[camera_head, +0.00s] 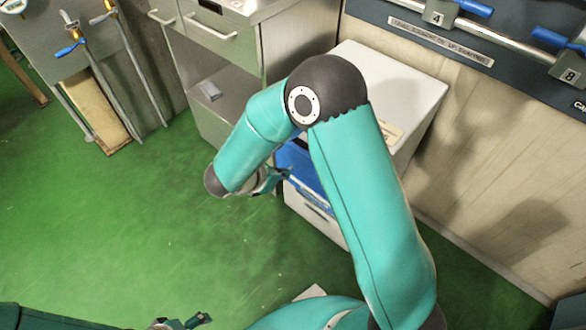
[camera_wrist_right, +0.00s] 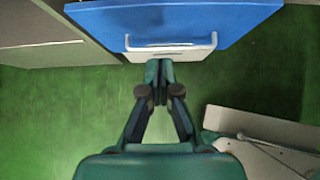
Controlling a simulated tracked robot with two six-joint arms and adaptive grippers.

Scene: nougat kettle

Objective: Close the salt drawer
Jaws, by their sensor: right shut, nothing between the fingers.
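A blue drawer (camera_head: 303,168) shows in the white cabinet (camera_head: 405,85), partly hidden behind my right arm. I cannot read a salt label on it, and its exact opening is hard to judge. In the right wrist view the blue drawer front (camera_wrist_right: 190,22) fills the top, with a pale bar handle (camera_wrist_right: 170,46). My right gripper (camera_head: 272,178) is in front of the drawer. In the wrist view its fingertips (camera_wrist_right: 158,64) are together and empty, just below the handle; contact is unclear. My left gripper (camera_head: 185,322) is at the bottom edge, far from the drawer.
A white drawer front (camera_head: 315,215) lies below the blue one. A grey metal cabinet (camera_head: 215,60) with handles stands to the left of the white cabinet. The wall rail (camera_head: 490,35) is at upper right. The green floor (camera_head: 110,220) is clear at left.

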